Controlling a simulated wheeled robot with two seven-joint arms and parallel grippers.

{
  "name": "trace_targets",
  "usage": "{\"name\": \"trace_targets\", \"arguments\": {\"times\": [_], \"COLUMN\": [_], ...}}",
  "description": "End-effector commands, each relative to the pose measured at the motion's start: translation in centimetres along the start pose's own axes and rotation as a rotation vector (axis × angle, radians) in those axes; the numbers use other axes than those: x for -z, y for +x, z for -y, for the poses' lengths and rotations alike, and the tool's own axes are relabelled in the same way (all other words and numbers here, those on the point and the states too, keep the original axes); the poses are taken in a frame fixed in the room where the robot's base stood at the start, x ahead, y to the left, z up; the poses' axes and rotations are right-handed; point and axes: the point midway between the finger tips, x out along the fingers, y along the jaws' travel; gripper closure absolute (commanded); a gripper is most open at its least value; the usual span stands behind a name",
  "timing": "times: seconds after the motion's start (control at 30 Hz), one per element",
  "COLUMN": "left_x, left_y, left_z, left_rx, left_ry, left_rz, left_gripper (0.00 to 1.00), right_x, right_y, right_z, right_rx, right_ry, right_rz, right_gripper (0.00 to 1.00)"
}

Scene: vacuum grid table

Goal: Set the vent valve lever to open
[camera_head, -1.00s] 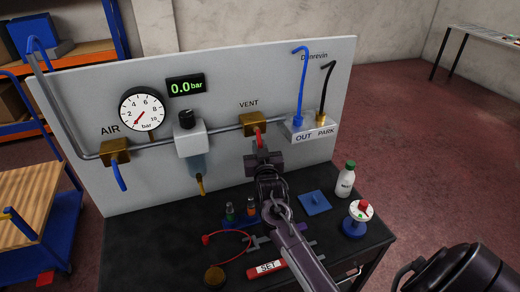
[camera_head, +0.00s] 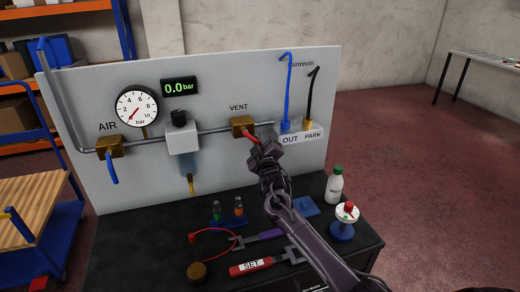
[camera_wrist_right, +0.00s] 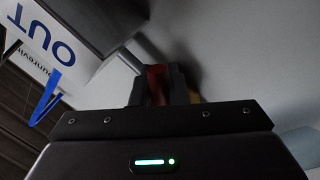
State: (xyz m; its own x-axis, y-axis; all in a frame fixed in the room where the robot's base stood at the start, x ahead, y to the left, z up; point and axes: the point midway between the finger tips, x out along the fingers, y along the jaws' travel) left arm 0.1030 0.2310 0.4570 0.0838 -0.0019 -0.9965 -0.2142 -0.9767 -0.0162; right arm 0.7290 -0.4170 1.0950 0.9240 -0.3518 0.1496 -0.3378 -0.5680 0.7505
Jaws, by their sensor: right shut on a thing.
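The brass vent valve (camera_head: 243,124) sits on the pipe under the VENT label on the grey panel. Its red lever (camera_head: 251,136) slants down and to the right from the valve body. My right gripper (camera_head: 262,149) is at the lower end of the lever and shut on it. In the right wrist view, the red lever (camera_wrist_right: 158,84) shows between the two dark fingers (camera_wrist_right: 160,92), with a brass bit behind. The fingers hide the lever's end. My left gripper is out of view.
A round gauge (camera_head: 137,107) and a display (camera_head: 179,87) reading 0.0 bar are on the panel. The OUT/PARK block (camera_head: 302,138) is close right of my gripper. Below, the black table (camera_head: 130,240) holds vials, a red SET tool (camera_head: 251,267) and a white bottle (camera_head: 335,185).

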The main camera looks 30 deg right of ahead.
Motion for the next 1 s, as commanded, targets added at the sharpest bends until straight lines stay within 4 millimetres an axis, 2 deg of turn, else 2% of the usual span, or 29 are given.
{"name": "trace_targets", "arguments": {"times": [0.23,0.5,1.0], "left_x": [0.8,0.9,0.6], "left_y": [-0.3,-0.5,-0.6], "left_z": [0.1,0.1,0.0], "left_rx": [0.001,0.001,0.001], "left_ry": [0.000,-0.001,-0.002], "left_rz": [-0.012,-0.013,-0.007], "left_gripper": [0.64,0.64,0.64], "right_x": [0.2,0.7,1.2], "right_y": [0.2,0.5,0.6], "right_z": [-1.3,-2.4,-3.0], "right_rx": [0.002,0.002,0.004], "right_ry": [-0.231,-0.434,-0.598], "right_rz": [-0.047,-0.087,-0.119], "right_gripper": [1.00,1.00,1.00]}}
